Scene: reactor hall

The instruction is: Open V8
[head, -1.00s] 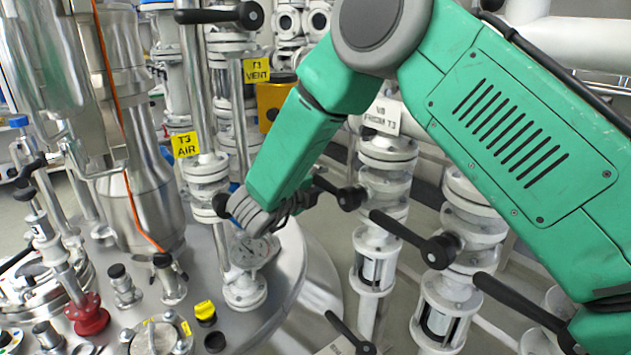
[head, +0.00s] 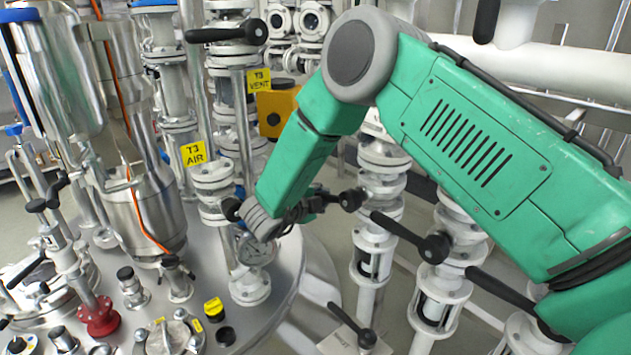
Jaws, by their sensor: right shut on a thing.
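No V8 label is readable in the head view. My right arm comes in from the right, and its gripper (head: 256,222) is down at the valve under the yellow T3 AIR tag (head: 193,154). It is shut on what seems to be this valve's black handle, whose round knob (head: 231,208) shows just left of the fingers. The rest of the handle and the fingertips are hidden by my wrist. A round gauge (head: 254,250) sits right below the gripper. My left gripper is not in view.
Other black-handled valves stand close to my right forearm, at its right (head: 435,247) and below (head: 353,325). A T3 VENT tag (head: 259,79) and an orange box (head: 277,108) are behind it. The steel vessel lid (head: 215,290) carries several fittings.

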